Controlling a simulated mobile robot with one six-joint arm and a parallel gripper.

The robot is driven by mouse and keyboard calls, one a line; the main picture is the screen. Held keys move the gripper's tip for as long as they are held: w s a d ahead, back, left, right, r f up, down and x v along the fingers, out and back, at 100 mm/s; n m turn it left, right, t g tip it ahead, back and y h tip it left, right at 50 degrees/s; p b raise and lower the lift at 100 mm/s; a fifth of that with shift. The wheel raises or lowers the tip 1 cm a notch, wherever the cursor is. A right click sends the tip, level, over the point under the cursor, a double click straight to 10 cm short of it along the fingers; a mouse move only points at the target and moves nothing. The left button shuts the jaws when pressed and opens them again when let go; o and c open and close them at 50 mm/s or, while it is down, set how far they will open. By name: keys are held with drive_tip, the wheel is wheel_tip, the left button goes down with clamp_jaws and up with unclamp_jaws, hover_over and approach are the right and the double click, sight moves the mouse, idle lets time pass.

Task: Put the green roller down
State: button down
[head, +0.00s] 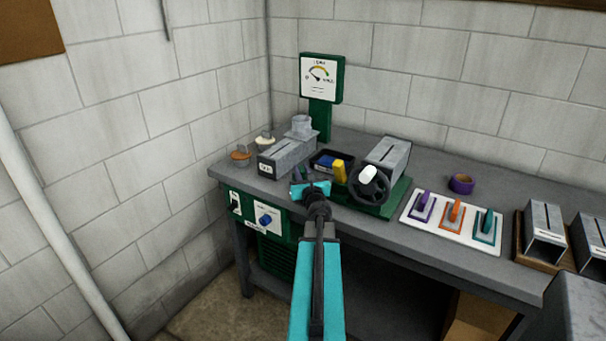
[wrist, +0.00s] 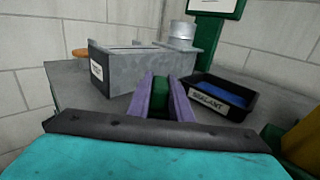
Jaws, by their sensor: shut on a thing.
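My gripper (wrist: 165,92) has purple fingers in the wrist view and is shut on the green roller (wrist: 161,102), of which only a dark green part shows between them. In the head view my gripper (head: 304,180) is over the front edge of the bench, and the roller is too small there to make out clearly. A black tray (wrist: 238,114) labelled SEALANT stands to the right of the fingers, with something blue in it. It also shows in the head view (head: 318,168). I cannot tell whether the roller touches the bench.
A grey metal duct box (head: 285,160) stands left of the tray on the bench (head: 425,238). A yellow thing (head: 339,171) and a machine with a black handwheel (head: 370,186) are to the right. A green gauge post (head: 321,118) stands behind. A white board (head: 449,228) holds coloured tools.

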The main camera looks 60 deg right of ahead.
sight(303, 174)
drive_tip(key=shift+w+a, duration=0.15)
drive_tip(key=shift+f, duration=0.15)
drive_tip(key=c, duration=1.6)
unclamp_jaws()
drive_tip(key=shift+r, duration=0.2)
drive_tip(key=shift+b+v, duration=0.45)
drive_tip(key=shift+v, duration=2.75)
drive_tip(key=shift+r+p, duration=0.2)
drive_tip(key=shift+p, duration=0.35)
drive_tip(key=shift+f+p, duration=0.1)
drive_tip(key=shift+p, duration=0.55)
drive_tip(key=shift+s+a+p, duration=0.25)
drive_tip(key=shift+s+p, duration=0.05)
drive_tip(key=shift+p, duration=0.9)
